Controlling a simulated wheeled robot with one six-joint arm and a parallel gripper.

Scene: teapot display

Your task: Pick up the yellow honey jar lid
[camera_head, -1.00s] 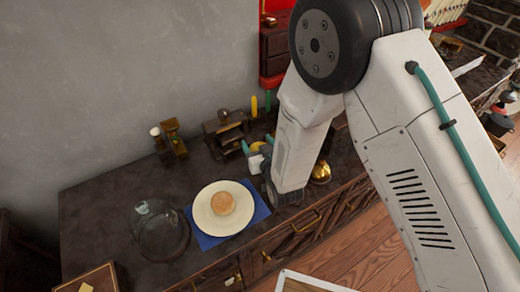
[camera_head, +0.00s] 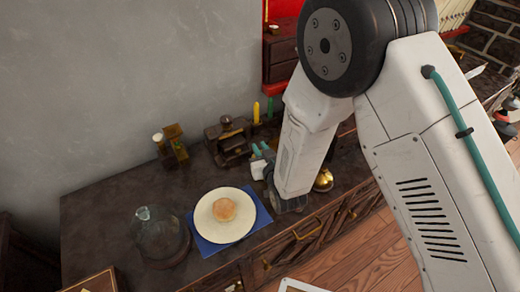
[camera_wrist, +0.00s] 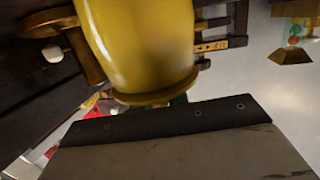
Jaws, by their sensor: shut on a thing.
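A smooth yellow rounded thing with a flared rim, which looks like the honey jar lid (camera_wrist: 140,45), fills the upper middle of the wrist view. It is right against the dark edge of my gripper (camera_wrist: 170,118), which is shut on it. In the head view my gripper (camera_head: 264,158) is low over the dark counter, just right of the plate. There the arm hides most of it, and I cannot make out the lid. The contact points of the fingers are not clear in either view.
A cream plate (camera_head: 213,232) with a round bun (camera_head: 224,209) lies on a blue mat (camera_head: 206,246). A glass dome (camera_head: 158,235) stands left of it. A brass ball-shaped thing (camera_head: 323,180) is right of my forearm.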

